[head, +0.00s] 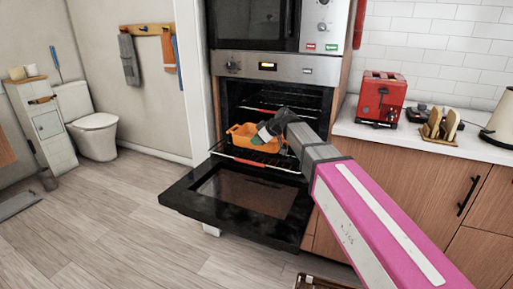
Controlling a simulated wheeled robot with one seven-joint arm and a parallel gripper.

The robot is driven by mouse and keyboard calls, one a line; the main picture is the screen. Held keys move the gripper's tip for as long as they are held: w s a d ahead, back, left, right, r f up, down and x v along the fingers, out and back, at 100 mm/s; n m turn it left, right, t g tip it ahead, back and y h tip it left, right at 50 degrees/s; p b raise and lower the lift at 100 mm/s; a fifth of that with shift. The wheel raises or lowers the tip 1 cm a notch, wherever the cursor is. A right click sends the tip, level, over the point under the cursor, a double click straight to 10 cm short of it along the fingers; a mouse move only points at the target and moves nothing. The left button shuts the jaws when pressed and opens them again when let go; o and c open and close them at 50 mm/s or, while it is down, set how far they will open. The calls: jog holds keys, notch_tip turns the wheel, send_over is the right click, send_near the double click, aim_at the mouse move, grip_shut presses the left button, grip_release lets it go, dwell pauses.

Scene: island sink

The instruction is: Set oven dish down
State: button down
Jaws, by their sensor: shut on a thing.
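An orange oven dish (241,131) is at the mouth of the open oven (275,97), low in the cavity and over a rack (262,157). I cannot tell whether the dish touches the rack. My gripper (262,136) is shut on the dish at its right part. My arm and gripper hide part of the dish and the right side of the oven opening. The oven door (245,194) is folded down in front of the cavity.
The lowered door juts out over the floor (150,240). To the right is a counter (430,143) with a red toaster (381,98), a rack with slices (440,124) and a kettle (499,120). A microwave (250,20) sits above the oven.

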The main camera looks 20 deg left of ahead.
aim_at(253, 148)
jog(key=shift+f, duration=1.5)
jog(key=c, duration=1.3)
grip_release()
jog(key=shift+f, duration=0.1)
jog(key=v, duration=1.2)
